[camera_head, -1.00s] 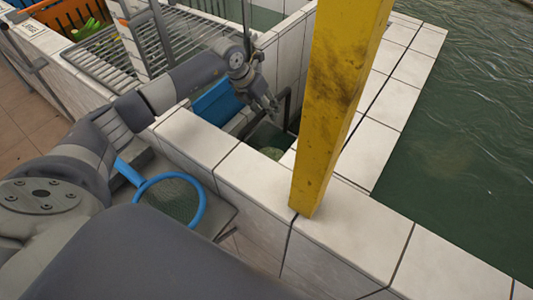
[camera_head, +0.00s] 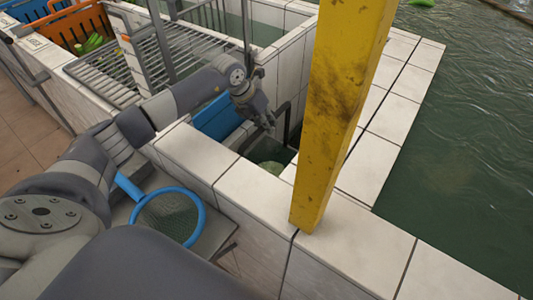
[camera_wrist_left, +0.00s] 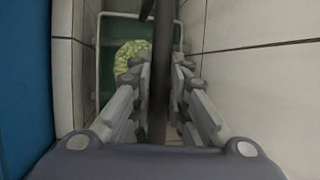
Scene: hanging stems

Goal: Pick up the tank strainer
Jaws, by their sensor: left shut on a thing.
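My left gripper (camera_head: 266,120) is over the narrow tiled tank opening, left of the yellow post. In the left wrist view its fingers (camera_wrist_left: 160,70) are shut on a dark upright stem (camera_wrist_left: 158,105), which I take for the tank strainer's. The stem runs between the fingers toward the top of that view. A pale green rounded thing (camera_wrist_left: 130,55) lies lower in the tank and also shows in the head view (camera_head: 270,167). I cannot tell whether it joins the stem. My right gripper is not in view.
A yellow post (camera_head: 340,110) stands close right of the opening. White tiled walls (camera_head: 258,205) surround it, with a blue panel (camera_head: 217,117) on the left. A blue hoop net (camera_head: 170,215) lies below my left arm. A metal rack (camera_head: 115,68) stands behind. Open water is right.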

